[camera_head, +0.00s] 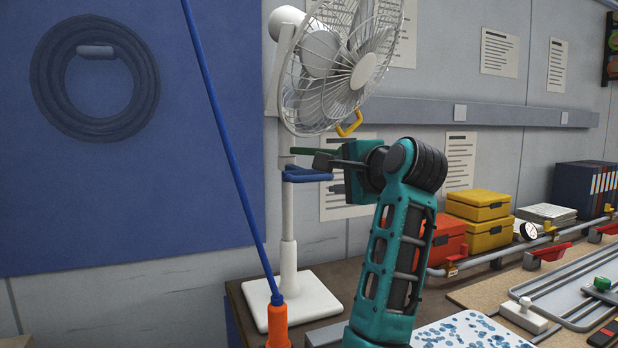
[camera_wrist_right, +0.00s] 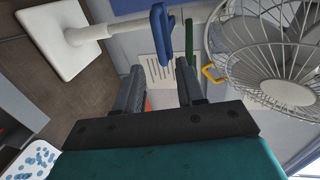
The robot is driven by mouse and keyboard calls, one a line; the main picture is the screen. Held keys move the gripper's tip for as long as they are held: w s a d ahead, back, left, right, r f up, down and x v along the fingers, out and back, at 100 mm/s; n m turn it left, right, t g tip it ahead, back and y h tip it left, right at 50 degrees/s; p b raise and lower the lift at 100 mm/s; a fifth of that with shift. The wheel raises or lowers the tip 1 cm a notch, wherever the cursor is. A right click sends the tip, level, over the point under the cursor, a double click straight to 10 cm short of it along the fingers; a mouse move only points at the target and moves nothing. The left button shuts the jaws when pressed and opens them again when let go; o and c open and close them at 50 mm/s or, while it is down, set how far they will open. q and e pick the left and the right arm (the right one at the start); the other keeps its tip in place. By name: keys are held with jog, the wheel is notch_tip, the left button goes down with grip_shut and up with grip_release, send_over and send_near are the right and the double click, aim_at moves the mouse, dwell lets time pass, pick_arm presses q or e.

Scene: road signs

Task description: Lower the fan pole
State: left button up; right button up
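The white fan (camera_head: 340,65) stands on a slim pole (camera_head: 288,215) with a square white base (camera_head: 300,300). A blue lever (camera_head: 307,174) juts from the pole's collar, with a green lever (camera_head: 305,151) just above it. A yellow handle (camera_head: 350,125) hangs at the cage's lower edge. My right gripper (camera_head: 322,162) is beside the levers. In the right wrist view its fingers (camera_wrist_right: 160,75) are apart, with the blue lever (camera_wrist_right: 160,35) just ahead of the gap and the green lever (camera_wrist_right: 189,42) near the right fingertip. Contact cannot be told. My left gripper is out of view.
A blue rod (camera_head: 225,140) with an orange grip (camera_head: 277,325) slants in front of the pole's left side. Orange (camera_head: 448,240) and yellow boxes (camera_head: 485,235) stand behind my right arm. Rails (camera_head: 560,290) lie at right. A blue panel with a coiled hose (camera_head: 140,70) is at left.

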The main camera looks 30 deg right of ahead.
aim_at(315, 178)
jog(key=p+x, duration=0.1)
jog(key=x, duration=1.1)
jog(key=shift+f, duration=0.1)
grip_shut()
